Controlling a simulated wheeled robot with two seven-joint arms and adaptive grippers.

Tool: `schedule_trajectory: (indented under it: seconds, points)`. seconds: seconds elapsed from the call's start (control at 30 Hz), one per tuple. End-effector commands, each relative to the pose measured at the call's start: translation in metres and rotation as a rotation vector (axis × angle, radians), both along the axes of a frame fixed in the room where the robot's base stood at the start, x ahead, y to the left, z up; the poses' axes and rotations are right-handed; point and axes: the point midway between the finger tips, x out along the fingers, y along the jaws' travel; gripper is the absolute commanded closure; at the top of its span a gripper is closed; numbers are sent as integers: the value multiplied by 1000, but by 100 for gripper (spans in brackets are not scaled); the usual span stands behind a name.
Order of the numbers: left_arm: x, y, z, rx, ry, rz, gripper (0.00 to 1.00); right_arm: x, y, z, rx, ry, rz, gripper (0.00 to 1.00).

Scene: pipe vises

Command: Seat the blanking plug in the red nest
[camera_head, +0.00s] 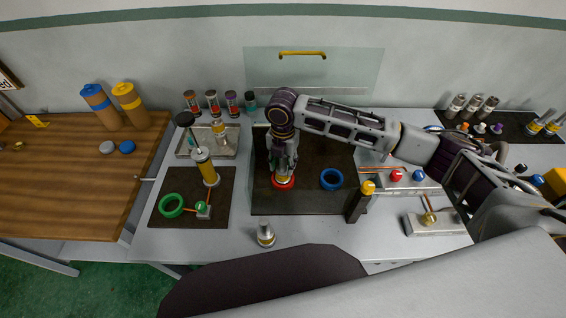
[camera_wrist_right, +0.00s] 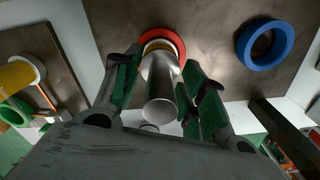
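The red nest (camera_head: 283,182) is a ring on the dark mat in the middle of the bench. It also shows as a red ring in the right wrist view (camera_wrist_right: 177,41). A silver cylinder with a gold band, seemingly the blanking plug (camera_wrist_right: 160,88), stands at the red ring, its banded end towards the ring. Whether it is fully down is hidden. My right gripper (camera_head: 284,168) points down over the nest. My left gripper is not in view.
A blue ring (camera_head: 331,179) lies right of the red nest. A dark post with a yellow top (camera_head: 357,203) stands further right. A silver fitting (camera_head: 266,235) stands at the front edge. A green ring (camera_head: 171,205) and a yellow-banded cylinder (camera_head: 206,170) are on the left mat.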

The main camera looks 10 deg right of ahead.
Motion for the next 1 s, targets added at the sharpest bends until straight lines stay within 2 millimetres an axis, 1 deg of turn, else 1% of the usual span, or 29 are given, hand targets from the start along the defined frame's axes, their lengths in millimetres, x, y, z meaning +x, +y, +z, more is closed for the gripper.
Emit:
schedule_trajectory:
  seconds: [0.3, 0.47, 0.67, 1.0]
  points:
    - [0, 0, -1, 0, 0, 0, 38, 0, 0, 2, -1, -1, 0, 58]
    - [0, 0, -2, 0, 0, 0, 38, 1, 0, 12, 1, -3, 0, 58]
    - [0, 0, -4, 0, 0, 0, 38, 1, 0, 35, 1, -3, 0, 58]
    - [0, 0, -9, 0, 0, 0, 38, 1, 1, 86, 1, -3, 1, 58]
